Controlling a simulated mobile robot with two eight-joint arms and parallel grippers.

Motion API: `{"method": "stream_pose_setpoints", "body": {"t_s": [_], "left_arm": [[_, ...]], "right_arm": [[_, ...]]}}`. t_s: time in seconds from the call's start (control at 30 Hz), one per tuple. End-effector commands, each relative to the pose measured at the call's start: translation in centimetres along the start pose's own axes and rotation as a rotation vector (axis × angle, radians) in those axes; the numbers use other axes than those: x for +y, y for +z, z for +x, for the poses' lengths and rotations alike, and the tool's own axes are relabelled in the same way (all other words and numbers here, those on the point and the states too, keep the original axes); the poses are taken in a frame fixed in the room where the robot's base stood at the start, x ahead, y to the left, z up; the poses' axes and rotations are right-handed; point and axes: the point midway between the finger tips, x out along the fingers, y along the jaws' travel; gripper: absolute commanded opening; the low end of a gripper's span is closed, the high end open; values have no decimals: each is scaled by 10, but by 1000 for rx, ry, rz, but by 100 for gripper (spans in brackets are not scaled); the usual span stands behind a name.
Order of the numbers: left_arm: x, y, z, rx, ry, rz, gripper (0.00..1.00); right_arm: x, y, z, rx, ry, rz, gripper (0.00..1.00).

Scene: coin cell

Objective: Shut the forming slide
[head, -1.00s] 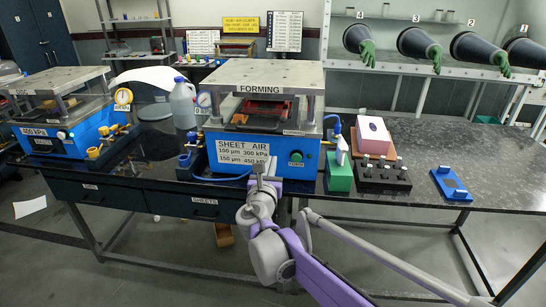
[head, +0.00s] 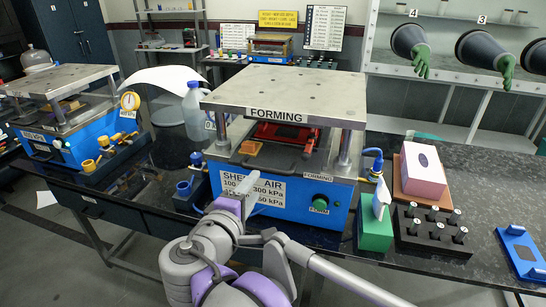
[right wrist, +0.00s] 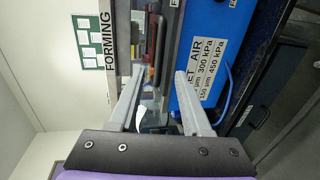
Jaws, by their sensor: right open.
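The forming press (head: 285,85) stands on the dark bench with a steel top plate and blue base. Its forming slide (head: 225,157) shows low in the front opening, with a dark bar handle (head: 268,164) along its front edge. An orange piece (head: 249,148) and a red frame (head: 285,135) sit in the opening. My right gripper (head: 248,187) is empty in front of the press, before the sheet air label. In the right wrist view its fingers (right wrist: 161,73) are open, with the dark handle (right wrist: 160,52) beyond and between them. Contact is not visible. My left gripper is out of view.
A green block (head: 375,228), a black rack of pegs (head: 434,232) and a pink box (head: 424,170) stand right of the press. A jug (head: 196,112) and a second blue press (head: 60,135) are at left. The front bench edge is close to my arm.

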Motion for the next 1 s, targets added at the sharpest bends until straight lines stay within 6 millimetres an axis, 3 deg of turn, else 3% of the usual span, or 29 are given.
{"method": "stream_pose_setpoints", "body": {"t_s": [0.17,0.6,1.0], "left_arm": [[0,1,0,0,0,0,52],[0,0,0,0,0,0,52],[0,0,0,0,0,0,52]], "right_arm": [[0,1,15,-4,-2,14,48],[0,0,92,-3,-1,10,48],[0,0,106,1,-1,9,48]]}}
